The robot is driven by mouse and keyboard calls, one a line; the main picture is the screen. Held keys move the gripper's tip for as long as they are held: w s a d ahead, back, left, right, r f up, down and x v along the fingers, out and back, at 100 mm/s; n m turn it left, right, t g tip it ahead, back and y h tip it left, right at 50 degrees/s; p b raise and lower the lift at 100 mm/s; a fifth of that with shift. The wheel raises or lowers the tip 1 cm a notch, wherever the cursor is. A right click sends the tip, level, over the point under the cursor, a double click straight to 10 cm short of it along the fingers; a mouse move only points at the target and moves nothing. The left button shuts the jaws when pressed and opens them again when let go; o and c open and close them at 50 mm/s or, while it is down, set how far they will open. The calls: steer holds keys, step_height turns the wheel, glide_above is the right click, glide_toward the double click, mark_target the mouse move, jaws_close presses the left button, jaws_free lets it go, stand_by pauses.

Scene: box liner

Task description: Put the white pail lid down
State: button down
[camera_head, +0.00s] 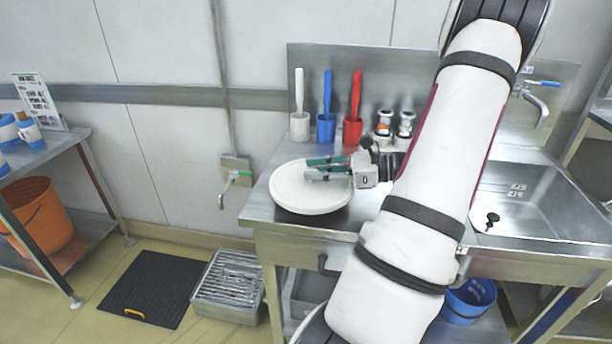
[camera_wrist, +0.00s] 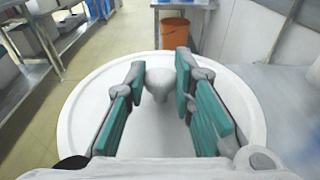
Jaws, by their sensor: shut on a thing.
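The white pail lid (camera_head: 300,196) is a round disc at the left end of the steel counter (camera_head: 262,207), partly past its left edge. I cannot tell whether it touches the counter. In the wrist view the lid (camera_wrist: 82,125) lies below my gripper (camera_wrist: 159,80), its pale knob (camera_wrist: 158,88) between the fingertips. My gripper (camera_head: 312,168) has teal pads and is shut on the knob. In the head view the knob is not clearly seen.
White (camera_head: 299,122), blue (camera_head: 326,125) and red (camera_head: 352,128) holders with handles stand behind the lid. A sink (camera_head: 525,195) is at the right. A tap (camera_head: 230,180) sticks out left of the counter. A black mat (camera_head: 150,288) and grated box (camera_head: 230,282) are on the floor.

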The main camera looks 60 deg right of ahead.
steer(key=w, duration=0.1)
steer(key=w+d, duration=0.1)
steer(key=w, duration=0.1)
steer(key=w+d, duration=0.1)
steer(key=shift+w+d+f, duration=0.25)
steer(key=shift+f+b, duration=0.3)
steer(key=shift+f, duration=1.5)
steer(key=c, duration=1.4)
jaws_free()
steer(key=shift+o, duration=0.2)
steer(key=shift+s, duration=0.1)
